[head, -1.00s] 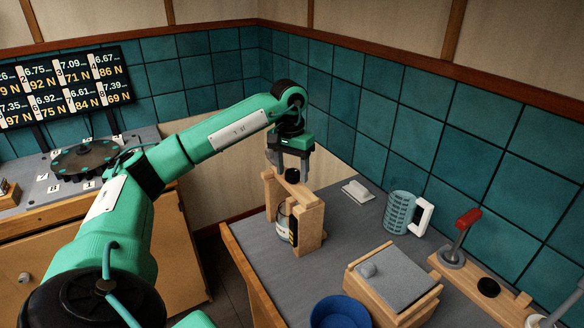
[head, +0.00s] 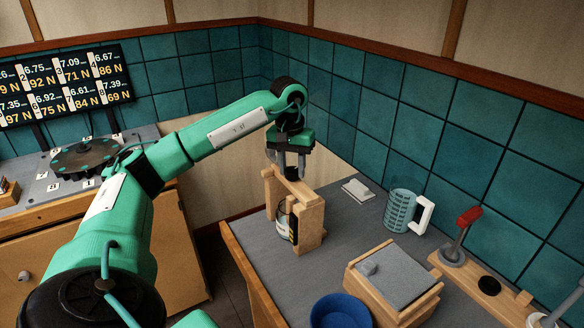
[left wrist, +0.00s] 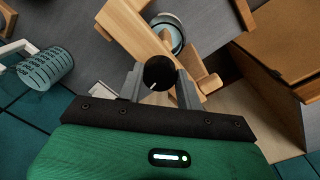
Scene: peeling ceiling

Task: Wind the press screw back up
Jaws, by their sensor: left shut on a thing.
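The wooden press (head: 310,226) stands upright on the grey bench, with a label-bearing jar (head: 283,222) inside its frame. The black round knob of the press screw (head: 292,174) sits above the top beam. My left gripper (head: 291,170) points down over the press, with a finger on either side of the knob. In the left wrist view the knob (left wrist: 158,73) lies between the two grey fingers (left wrist: 159,80), which are shut on it. The screw shaft below the knob is hidden. My right gripper is not in view.
Tiled walls bound the bench.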

